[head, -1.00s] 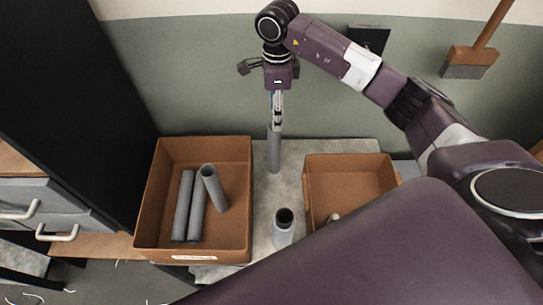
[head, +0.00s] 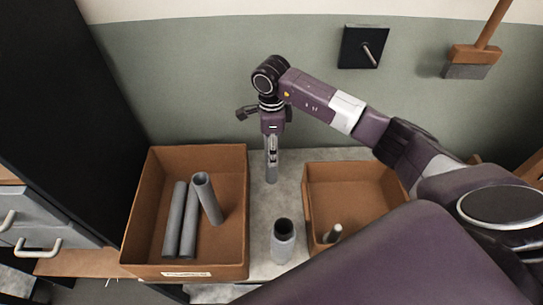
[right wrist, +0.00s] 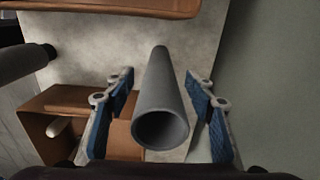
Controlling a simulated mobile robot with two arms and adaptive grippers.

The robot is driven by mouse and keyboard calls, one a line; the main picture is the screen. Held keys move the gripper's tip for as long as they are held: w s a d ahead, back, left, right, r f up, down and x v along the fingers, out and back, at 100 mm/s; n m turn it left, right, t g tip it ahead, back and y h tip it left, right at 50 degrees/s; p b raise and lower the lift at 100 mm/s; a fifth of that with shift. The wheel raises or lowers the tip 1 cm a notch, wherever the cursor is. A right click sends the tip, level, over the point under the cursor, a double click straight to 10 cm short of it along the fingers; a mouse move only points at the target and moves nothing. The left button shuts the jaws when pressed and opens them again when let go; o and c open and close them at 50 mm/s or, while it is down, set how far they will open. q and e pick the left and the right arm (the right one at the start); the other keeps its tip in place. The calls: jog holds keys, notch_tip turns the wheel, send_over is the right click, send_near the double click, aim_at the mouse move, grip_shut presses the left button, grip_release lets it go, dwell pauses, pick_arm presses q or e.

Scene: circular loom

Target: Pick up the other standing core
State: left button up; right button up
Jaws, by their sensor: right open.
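A grey tubular core (head: 271,174) stands upright on the light table at the back, between the two brown bins. My right gripper (head: 271,152) points down over its upper part. In the right wrist view the core (right wrist: 160,95) stands between the blue-padded fingers of my right gripper (right wrist: 160,118), which are open with a gap on both sides. A second grey core (head: 283,243) with a dark open top stands nearer the front on the same table. My left gripper is not in view.
The left bin (head: 236,235) holds two lying grey tubes (head: 182,220) and a leaning one (head: 208,198). The right bin (head: 310,200) holds a small pale peg (head: 333,233). A dark cabinet stands left, the green wall behind. My own purple body hides the front right.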

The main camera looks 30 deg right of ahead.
jog(key=shift+f, duration=0.65)
jog(key=c, duration=1.3)
jog(key=shift+o, duration=0.2)
jog(key=shift+r, duration=0.2)
notch_tip(320, 180, up, 18)
jog(key=shift+r+b, duration=0.15)
jog(key=shift+b, duration=0.6)
jog(key=shift+c, duration=0.2)
jog(key=shift+r, duration=0.7)
jog(key=o, duration=0.7)
jog(key=shift+c, duration=0.2)
grip_shut()
